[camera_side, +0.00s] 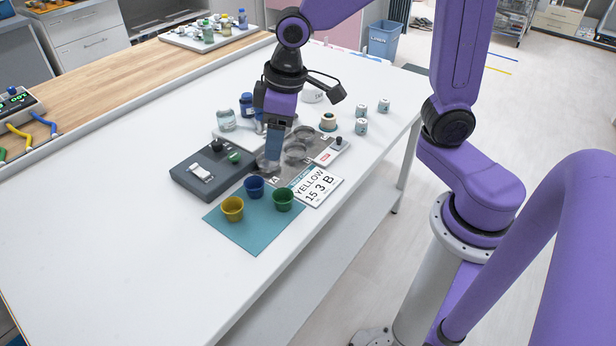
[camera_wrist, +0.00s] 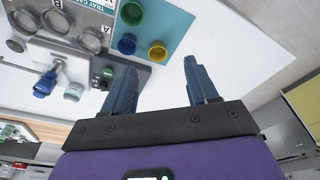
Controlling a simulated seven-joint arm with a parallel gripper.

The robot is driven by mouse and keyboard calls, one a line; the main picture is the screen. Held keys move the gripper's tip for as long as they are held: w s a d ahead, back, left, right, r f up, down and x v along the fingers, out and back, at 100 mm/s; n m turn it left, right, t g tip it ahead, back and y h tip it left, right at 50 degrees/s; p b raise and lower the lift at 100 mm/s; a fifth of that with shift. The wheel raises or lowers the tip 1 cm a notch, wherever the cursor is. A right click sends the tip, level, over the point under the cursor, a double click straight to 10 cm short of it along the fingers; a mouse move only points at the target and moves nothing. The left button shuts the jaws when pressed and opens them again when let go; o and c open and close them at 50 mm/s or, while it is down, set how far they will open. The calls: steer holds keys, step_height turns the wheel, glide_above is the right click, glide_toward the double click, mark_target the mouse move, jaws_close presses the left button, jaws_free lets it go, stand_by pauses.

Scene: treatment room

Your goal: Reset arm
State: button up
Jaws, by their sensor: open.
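My gripper (camera_side: 272,150) hangs from my purple arm over the middle of the white table, fingers pointing down, above the tray stand and beside the dark grey device. In the wrist view my gripper (camera_wrist: 155,75) shows two dark blue-grey fingers spread apart with nothing between them. In the side view the fingers partly hide the grey tray stand (camera_side: 318,158), which has round clear dishes and letter labels. The stand also shows in the wrist view (camera_wrist: 72,18). I cannot tell the exact height of the fingertips above the surface.
Yellow (camera_side: 232,208), blue (camera_side: 254,187) and green (camera_side: 283,199) cups stand on a teal mat (camera_side: 252,238). A card (camera_side: 319,186) reads "YELLOW 15 3 B". The dark grey device (camera_side: 208,172), bottles (camera_side: 226,120) and small jars (camera_side: 361,126) surround the gripper. The table's left front is clear.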

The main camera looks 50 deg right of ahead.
steer(key=s+d+n, duration=0.2)
steer(key=s+d, duration=0.1)
steer(key=s, duration=0.7)
steer(key=s+d+f+n+g, duration=0.1)
steer(key=s+d+n, duration=0.2)
steer(key=s, duration=0.7)
steer(key=shift+d+n+g+h, duration=0.3)
steer(key=shift+d+h, duration=0.1)
